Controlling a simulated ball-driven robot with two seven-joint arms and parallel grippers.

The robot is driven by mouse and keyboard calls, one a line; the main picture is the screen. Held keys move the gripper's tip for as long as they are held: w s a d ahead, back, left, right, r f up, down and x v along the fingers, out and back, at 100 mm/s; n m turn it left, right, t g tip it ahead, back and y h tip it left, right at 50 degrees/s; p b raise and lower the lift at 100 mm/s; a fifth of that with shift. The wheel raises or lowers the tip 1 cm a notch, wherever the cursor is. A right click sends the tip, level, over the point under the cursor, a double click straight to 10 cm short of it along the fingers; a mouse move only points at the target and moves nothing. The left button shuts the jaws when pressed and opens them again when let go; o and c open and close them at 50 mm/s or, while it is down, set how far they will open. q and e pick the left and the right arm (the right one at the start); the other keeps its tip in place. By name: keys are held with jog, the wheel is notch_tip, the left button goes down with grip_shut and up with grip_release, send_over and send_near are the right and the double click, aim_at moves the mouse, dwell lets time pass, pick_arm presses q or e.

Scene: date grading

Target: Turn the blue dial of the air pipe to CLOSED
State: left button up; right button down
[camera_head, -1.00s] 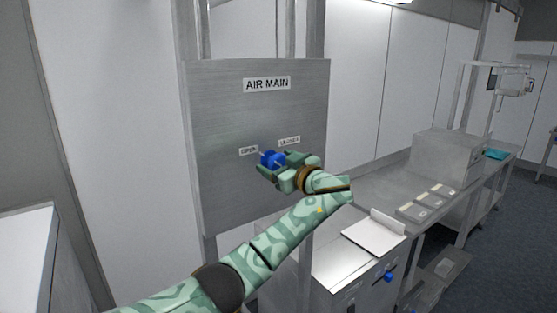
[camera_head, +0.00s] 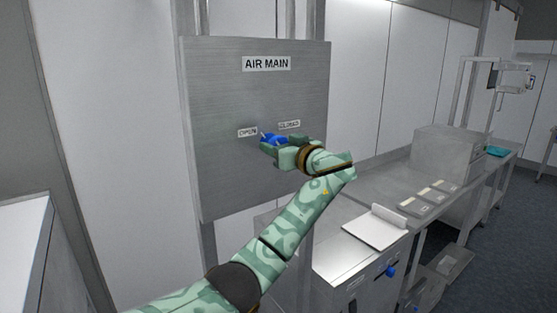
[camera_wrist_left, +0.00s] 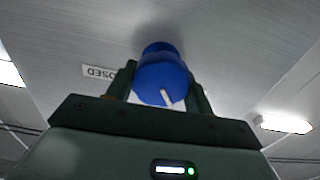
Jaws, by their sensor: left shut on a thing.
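The blue dial (camera_head: 273,138) sits on the grey AIR MAIN panel (camera_head: 225,185), below and between the OPEN label (camera_head: 247,132) and the CLOSED label (camera_head: 289,125). My left gripper (camera_head: 272,144) is shut on the dial and hides its lower part. In the left wrist view the dial (camera_wrist_left: 160,70) sits between the two fingers. Its white mark (camera_wrist_left: 166,97) points down and slightly right, away from the upside-down CLOSED label (camera_wrist_left: 99,72). In the head view the mark leans to the upper left, toward OPEN. My right gripper is not in view.
A steel bench (camera_head: 385,185) runs along the right, with an open notebook (camera_head: 374,229), several flat boxes and a large grey box (camera_head: 447,155). A cabinet with a blue knob (camera_head: 390,271) stands in front. A white-topped unit (camera_head: 22,235) is at the left.

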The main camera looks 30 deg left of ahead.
pick_arm(q)
jog(key=shift+d+f+m+b, duration=0.1)
jog(key=shift+f+m+b, duration=0.2)
jog(key=shift+m+b, duration=0.15)
jog(key=shift+r+m, duration=0.15)
jog(key=shift+m, duration=0.9)
jog(key=m, duration=0.2)
jog(key=shift+w+r+m+b, duration=0.1)
jog(key=shift+m+b, duration=0.2)
jog(key=shift+b, duration=0.05)
jog(key=m, duration=0.2)
jog(key=shift+m, duration=0.4)
jog(key=m+p, duration=0.1)
jog(key=m, duration=0.3)
jog(key=shift+w+p, duration=0.1)
jog(key=shift+p, duration=0.2)
jog(key=shift+m+p, duration=1)
jog(key=shift+m, duration=1.5)
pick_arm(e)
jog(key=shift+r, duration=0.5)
pick_arm(q)
jog(key=shift+f, duration=0.2)
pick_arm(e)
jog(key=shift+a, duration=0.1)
pick_arm(q)
jog(key=o, duration=1)
jog(key=shift+w+d, duration=0.1)
